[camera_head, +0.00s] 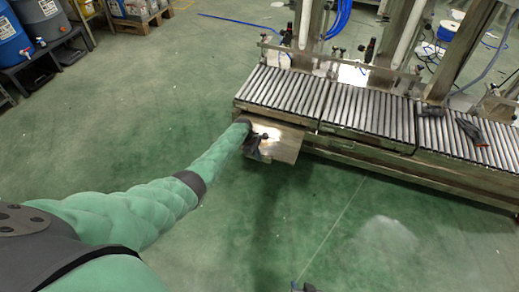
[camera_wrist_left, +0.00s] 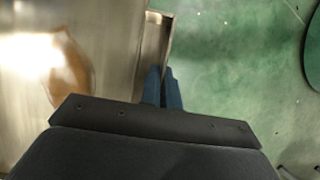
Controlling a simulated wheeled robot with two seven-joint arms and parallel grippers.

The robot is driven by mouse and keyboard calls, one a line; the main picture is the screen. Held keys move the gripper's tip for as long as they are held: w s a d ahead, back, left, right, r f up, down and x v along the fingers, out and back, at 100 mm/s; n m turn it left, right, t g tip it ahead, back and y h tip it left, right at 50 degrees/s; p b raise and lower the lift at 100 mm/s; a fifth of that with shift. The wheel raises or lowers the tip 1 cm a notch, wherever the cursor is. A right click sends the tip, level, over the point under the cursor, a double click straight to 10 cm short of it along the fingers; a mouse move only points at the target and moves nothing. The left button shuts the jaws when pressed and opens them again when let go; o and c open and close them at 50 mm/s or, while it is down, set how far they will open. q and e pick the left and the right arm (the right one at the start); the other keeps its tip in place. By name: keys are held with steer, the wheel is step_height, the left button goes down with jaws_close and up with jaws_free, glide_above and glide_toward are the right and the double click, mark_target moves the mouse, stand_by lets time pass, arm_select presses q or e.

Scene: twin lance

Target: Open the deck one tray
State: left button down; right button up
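A flat metal tray (camera_head: 287,146) sticks out from under the near left end of the roller conveyor. Its shiny top carries a brownish reflection in the left wrist view (camera_wrist_left: 90,50), and a narrow raised lip runs along its right edge there. My left gripper (camera_head: 256,146) is at the tray's outer left edge. In the left wrist view its two dark blue fingers (camera_wrist_left: 164,88) are close together with the lip's wall between them. What seems to be the tip of my right gripper (camera_head: 303,287) shows at the bottom edge of the head view, mostly cut off.
The roller conveyor (camera_head: 290,92) runs across the right side, with metal posts and blue hoses behind it. A dark tool (camera_head: 472,131) lies on its rollers at right. The green floor in front is clear.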

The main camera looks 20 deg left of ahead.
arm_select(q)
steer(key=shift+s+a, duration=0.2)
steer(key=shift+s, duration=0.15)
arm_select(e)
steer(key=shift+r, duration=0.6)
arm_select(q)
steer(key=c, duration=1.6)
jaws_free()
steer(key=shift+c, duration=0.2)
arm_select(e)
steer(key=shift+a, duration=0.1)
arm_select(q)
steer(key=shift+d, duration=0.1)
steer(key=shift+r, duration=0.1)
